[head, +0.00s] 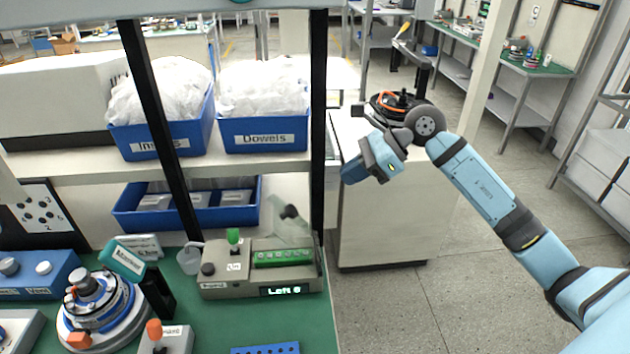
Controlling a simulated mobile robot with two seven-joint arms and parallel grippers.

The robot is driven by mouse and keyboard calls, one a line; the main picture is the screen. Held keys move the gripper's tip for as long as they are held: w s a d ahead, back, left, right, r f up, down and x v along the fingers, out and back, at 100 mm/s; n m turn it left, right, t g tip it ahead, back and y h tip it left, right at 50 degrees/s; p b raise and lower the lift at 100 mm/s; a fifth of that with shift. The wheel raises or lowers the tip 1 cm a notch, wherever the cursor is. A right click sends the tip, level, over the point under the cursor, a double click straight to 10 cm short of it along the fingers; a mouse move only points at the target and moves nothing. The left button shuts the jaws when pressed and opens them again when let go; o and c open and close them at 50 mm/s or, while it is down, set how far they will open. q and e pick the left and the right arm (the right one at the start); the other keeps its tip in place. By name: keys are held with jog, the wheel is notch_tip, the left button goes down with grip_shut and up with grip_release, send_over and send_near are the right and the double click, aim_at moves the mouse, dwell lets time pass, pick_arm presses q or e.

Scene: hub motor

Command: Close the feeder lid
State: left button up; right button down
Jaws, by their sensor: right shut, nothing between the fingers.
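The feeder (222,282) is a beige box on the green bench top, with a row of green slots and a small display reading "Left 6". Its clear lid (292,232) stands raised and tilted behind the green slots, with a dark knob near its upper part. My right gripper (350,172) is shut and empty. It is in the air to the right of the black upright post, above and to the right of the feeder, apart from the lid. My left gripper is not in view.
A black post (318,120) stands between my right gripper and the feeder. Blue bins labelled "Dowels" (262,138) and another (165,141) sit on the shelf above. A round motor fixture (100,315) and a teal-headed tool (126,258) stand left of the feeder.

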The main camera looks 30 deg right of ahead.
jog(key=p, duration=0.3)
send_near(276, 213)
jog(key=f, duration=0.2)
jog(key=a+f, duration=0.1)
jog(key=shift+w, duration=0.35)
jog(key=shift+x, duration=0.75)
jog(key=shift+d+f, duration=0.1)
jog(key=shift+f, duration=0.05)
jog(key=shift+w+a+f+g+h, duration=0.1)
jog(key=shift+w+a+g+h, duration=0.2)
jog(key=shift+a+h, duration=0.3)
jog(key=a+f+h, duration=0.1)
jog(key=w+a+f+g+h, duration=0.1)
jog(key=a, duration=0.1)
jog(key=w+a+f+h, duration=0.1)
jog(key=shift+w+a+g, duration=0.1)
jog(key=shift+a+g, duration=0.1)
jog(key=shift+g, duration=0.1)
jog(key=a+f+h+b, duration=0.1)
jog(key=w+a+f+g+h+b, duration=0.1)
jog(key=f, duration=0.1)
jog(key=a+f+h+b, duration=0.1)
jog(key=shift+w+a+f, duration=0.1)
jog(key=shift+w+f, duration=0.15)
jog(key=shift+w+a+f+b, duration=0.15)
jog(key=shift+a+f+b, duration=0.25)
jog(key=shift+f+b, duration=0.55)
jog(key=shift+r, duration=0.1)
